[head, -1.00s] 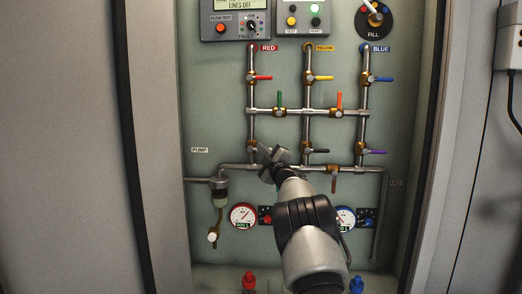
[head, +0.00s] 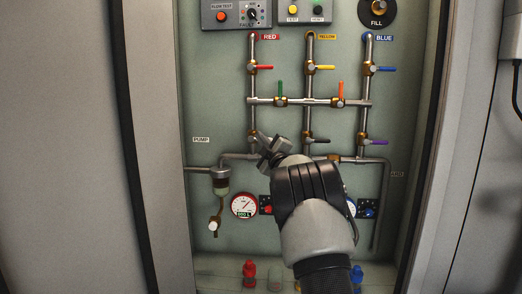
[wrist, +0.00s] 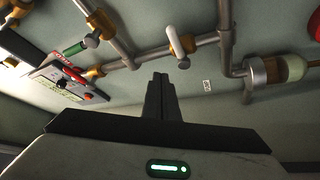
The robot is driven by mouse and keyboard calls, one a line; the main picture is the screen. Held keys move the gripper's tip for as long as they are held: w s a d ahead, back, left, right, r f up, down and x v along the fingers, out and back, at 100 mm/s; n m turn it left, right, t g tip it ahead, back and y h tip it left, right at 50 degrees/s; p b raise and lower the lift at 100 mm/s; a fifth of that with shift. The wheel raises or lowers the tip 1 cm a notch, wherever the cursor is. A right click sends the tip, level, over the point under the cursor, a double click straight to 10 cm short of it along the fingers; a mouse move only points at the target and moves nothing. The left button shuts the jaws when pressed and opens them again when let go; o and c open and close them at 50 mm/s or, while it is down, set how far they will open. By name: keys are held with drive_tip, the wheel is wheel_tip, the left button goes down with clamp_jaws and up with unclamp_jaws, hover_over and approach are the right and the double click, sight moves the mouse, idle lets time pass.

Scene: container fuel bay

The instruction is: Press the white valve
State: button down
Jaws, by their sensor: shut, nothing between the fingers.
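The white valve shows in the wrist view as a white lever handle (wrist: 174,40) on a brass body, on a grey pipe just above my fingertips. In the head view it sits on the left riser pipe, and my gripper mostly hides its handle. My gripper (head: 268,144) is shut and empty, in front of the lower left part of the pipework. In the wrist view its closed fingers (wrist: 158,84) point at the panel, a little below the white handle in the picture. I see no clear contact with it.
Close by are the green valve (head: 280,92), red valve (head: 262,68), black-handled valve (head: 318,140) and the pump's filter bowl (head: 220,182). A white-tipped brass fitting (head: 213,226) hangs below the bowl. Cabinet frame edges stand on both sides.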

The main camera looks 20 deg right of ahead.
drive_tip(key=s, duration=0.1)
drive_tip(key=s+a+f, duration=0.1)
drive_tip(key=s+f, duration=0.1)
drive_tip(key=s, duration=0.1)
drive_tip(key=shift+s+a+f, duration=0.1)
drive_tip(key=shift+a+f, duration=0.05)
drive_tip(key=shift+a, duration=0.25)
